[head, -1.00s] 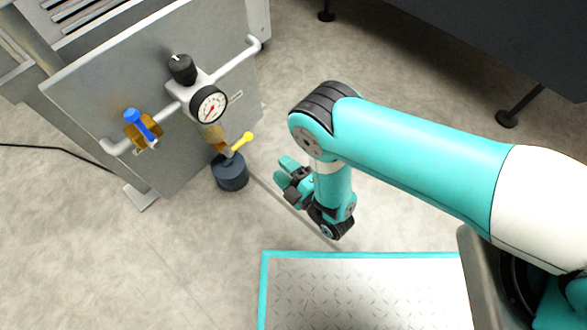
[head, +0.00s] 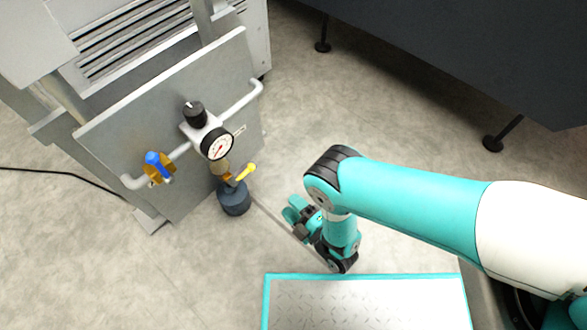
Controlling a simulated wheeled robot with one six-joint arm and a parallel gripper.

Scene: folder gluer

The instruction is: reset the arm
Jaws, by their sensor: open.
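My gripper (head: 291,213) is at the end of my teal arm, near the middle of the head view. It hangs below the bent elbow and points left. It is open, and I see nothing between its fingers. It is to the right of the dark cylindrical bowl (head: 234,199) under the gauge assembly, apart from it in the picture. The wrist partly hides the fingers.
A grey panel (head: 112,140) carries a pipe with a blue-handled valve (head: 158,166), a pressure gauge (head: 218,144), a black knob (head: 195,112) and a yellow lever (head: 245,172). A teal-edged metal plate (head: 365,305) is at the bottom. Concrete floor (head: 340,105) is clear behind my arm.

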